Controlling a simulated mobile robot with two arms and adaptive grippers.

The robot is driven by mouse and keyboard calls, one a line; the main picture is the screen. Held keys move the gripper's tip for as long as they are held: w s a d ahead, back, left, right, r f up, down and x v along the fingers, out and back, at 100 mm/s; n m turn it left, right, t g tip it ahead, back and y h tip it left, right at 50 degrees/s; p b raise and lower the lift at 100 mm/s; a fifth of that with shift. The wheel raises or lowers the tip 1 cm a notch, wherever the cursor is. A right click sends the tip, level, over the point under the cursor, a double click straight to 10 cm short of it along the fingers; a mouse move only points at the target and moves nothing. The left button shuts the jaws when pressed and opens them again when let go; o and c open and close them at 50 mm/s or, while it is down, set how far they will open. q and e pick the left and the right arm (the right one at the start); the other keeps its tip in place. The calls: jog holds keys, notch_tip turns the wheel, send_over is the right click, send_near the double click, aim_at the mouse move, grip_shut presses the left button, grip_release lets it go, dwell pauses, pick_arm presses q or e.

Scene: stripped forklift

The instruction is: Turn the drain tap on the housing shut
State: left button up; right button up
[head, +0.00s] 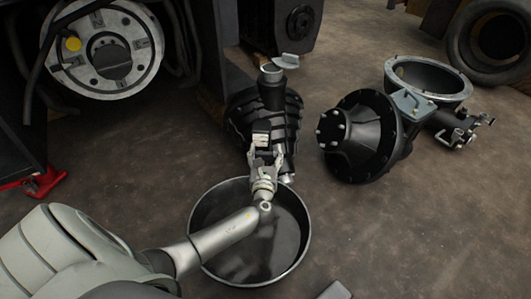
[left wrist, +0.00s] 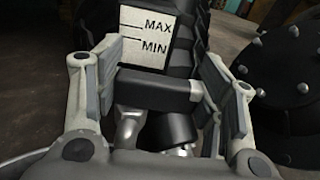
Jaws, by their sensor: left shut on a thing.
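The black ribbed housing (head: 292,112) stands on the floor in the middle of the head view, with an upright filler neck on top. Its light level plate marked MAX and MIN shows in the left wrist view (left wrist: 147,38). Below the plate, the drain tap's dark lever (left wrist: 158,88) lies crosswise. My left gripper (head: 265,160) is at the front of the housing, shut on the lever, with one finger at each end. A dark spout and metal fittings (left wrist: 175,130) show below the lever. In the head view my gripper hides most of the tap. My right gripper is not in view.
A round drain pan (head: 303,240) with dark liquid lies below my left forearm. A black flanged casing (head: 362,135) and a grey ring-shaped housing (head: 428,78) lie to the right. The forklift's hub (head: 105,50) is at left. Floor at lower right is mostly clear.

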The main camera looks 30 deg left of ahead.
pick_arm(q)
jog(key=o, duration=1)
jog(key=v, duration=1.2)
